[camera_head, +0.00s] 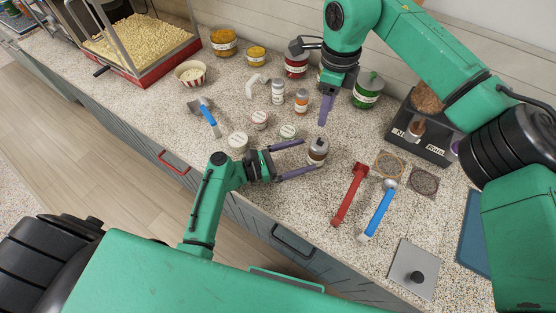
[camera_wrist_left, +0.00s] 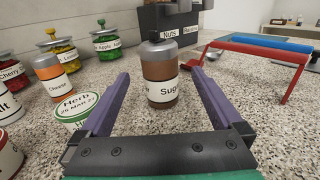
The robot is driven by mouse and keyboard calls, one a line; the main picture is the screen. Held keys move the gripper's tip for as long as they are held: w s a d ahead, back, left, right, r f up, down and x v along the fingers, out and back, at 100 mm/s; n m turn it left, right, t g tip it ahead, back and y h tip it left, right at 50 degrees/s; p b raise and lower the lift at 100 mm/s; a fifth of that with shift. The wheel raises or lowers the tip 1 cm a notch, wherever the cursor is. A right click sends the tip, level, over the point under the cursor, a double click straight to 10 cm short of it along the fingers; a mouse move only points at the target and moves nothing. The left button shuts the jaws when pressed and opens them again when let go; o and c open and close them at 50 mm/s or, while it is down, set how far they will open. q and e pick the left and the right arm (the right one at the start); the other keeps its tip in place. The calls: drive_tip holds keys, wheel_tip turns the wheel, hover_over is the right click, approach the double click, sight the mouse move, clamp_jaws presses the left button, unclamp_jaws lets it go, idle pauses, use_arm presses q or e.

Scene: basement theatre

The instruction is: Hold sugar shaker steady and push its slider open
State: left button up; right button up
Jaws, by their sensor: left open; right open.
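The sugar shaker (camera_head: 318,150) stands upright on the counter, brown with a white label and a grey cap. In the left wrist view, the shaker (camera_wrist_left: 160,72) shows "Sug" on its label and a small dark knob on its cap. The slider's position is too small to tell. My left gripper (camera_head: 309,156) is open, with its purple fingers reaching low to either side of the shaker, which stands around the fingertips, and it does not grip the shaker. My right gripper (camera_head: 324,120) points down above the counter, just behind the shaker; its fingers overlap in the head view.
A red scoop (camera_head: 350,194) and a blue-handled scoop (camera_head: 377,211) lie right of the shaker. A dark topping rack (camera_head: 433,150) stands behind them. Lidded tins, including the Herb tin (camera_head: 288,132), and other shakers stand to the left. A popcorn machine (camera_head: 140,45) is far left.

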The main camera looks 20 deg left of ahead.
sight(309, 153)
use_arm(q)
drive_tip(key=x, duration=0.4)
drive_tip(key=shift+w+d, duration=0.15)
drive_tip(key=shift+d, duration=0.05)
drive_tip(key=c, duration=1.5)
drive_tip(key=shift+c, duration=0.2)
